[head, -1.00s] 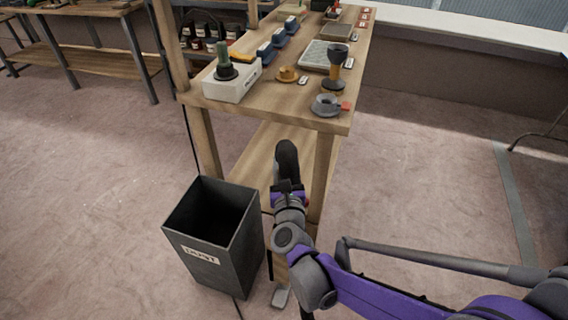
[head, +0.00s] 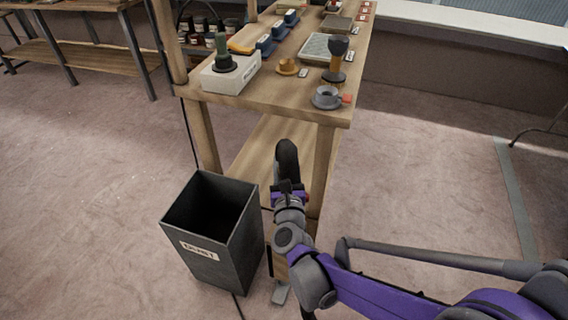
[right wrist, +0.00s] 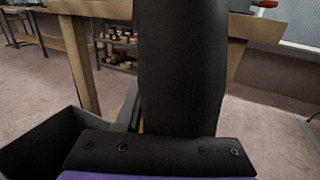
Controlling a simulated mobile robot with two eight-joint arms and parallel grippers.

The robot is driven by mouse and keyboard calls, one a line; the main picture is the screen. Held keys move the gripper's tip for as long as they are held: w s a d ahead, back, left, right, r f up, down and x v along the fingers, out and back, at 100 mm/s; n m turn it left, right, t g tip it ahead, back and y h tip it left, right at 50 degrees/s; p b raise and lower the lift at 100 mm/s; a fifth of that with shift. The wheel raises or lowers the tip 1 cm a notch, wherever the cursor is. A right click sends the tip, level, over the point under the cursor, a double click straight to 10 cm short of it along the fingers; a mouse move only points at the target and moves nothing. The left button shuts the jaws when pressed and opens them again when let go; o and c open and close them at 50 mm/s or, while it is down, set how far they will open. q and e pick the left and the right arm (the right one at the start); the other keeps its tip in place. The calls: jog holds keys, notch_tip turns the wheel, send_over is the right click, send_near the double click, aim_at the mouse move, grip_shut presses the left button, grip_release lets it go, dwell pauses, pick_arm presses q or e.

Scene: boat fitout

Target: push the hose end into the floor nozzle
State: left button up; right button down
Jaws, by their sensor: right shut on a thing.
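My right gripper (head: 289,190) is shut on a thick black tube-like piece, which looks like the hose end (head: 287,158). It sticks up above the jaw in front of the workbench's lower shelf. In the right wrist view the black hose end (right wrist: 182,65) rises upright behind a dark bolted finger plate (right wrist: 160,155). Its lower end is hidden. A small grey piece (head: 280,294) lies on the floor below my wrist, partly covered by my arm. I cannot tell whether it is the floor nozzle. My left gripper is out of view.
A black open-topped bin (head: 212,232) stands just left of my right arm. The wooden workbench (head: 285,103) behind holds a cup, a white block and several small items. Its front leg (head: 324,165) is close to my gripper. Open floor lies to the right.

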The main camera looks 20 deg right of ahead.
jog(key=shift+f, duration=0.2)
jog(key=shift+c, duration=2.2)
grip_release()
